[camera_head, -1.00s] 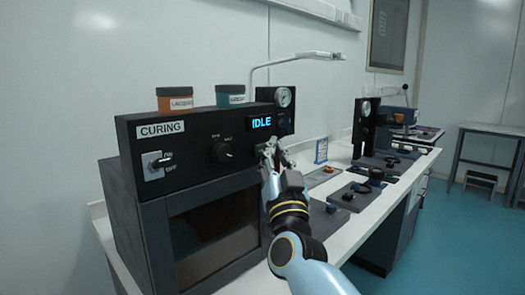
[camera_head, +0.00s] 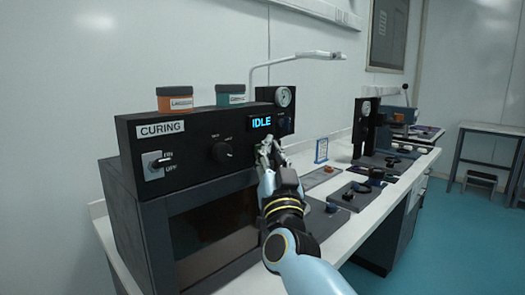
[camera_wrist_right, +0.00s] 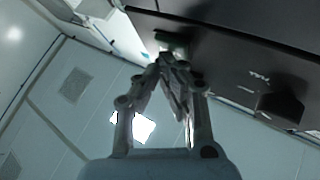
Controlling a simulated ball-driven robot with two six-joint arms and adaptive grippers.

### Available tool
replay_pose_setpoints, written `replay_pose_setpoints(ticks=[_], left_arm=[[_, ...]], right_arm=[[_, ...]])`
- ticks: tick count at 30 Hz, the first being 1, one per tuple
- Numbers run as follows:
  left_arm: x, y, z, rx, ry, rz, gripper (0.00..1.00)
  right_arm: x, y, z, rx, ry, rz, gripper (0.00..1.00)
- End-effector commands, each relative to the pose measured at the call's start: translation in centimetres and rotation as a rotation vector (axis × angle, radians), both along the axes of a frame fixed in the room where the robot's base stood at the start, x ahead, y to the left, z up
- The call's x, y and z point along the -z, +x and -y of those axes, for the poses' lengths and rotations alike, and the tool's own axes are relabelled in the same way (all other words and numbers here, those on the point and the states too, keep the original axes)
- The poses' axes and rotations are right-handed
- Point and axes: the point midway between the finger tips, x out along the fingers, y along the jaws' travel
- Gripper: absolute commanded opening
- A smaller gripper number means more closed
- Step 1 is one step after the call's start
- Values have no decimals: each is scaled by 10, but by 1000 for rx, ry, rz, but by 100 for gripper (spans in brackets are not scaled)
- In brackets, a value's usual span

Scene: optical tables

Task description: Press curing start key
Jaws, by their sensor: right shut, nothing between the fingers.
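In the head view the gripper hides that key. My left gripper is out of view.
An orange jar (camera_head: 175,99) and a teal jar (camera_head: 230,95) stand on top of the unit. A pressure gauge (camera_head: 283,96) rises beside the display. The white bench (camera_head: 340,205) runs right with dark trays and black equipment on it.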

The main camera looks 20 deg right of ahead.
Motion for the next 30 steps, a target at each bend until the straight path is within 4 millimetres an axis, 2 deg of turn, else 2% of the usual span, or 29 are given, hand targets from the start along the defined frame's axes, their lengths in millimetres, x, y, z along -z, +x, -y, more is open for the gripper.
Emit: replay_pose_setpoints(ticks=[17, 30], left_arm=[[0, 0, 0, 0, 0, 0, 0], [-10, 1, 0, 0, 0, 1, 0]], right_arm=[[0, 3, -1, 0, 0, -1, 0], [0, -13, 5, 0, -1, -1, 0]])
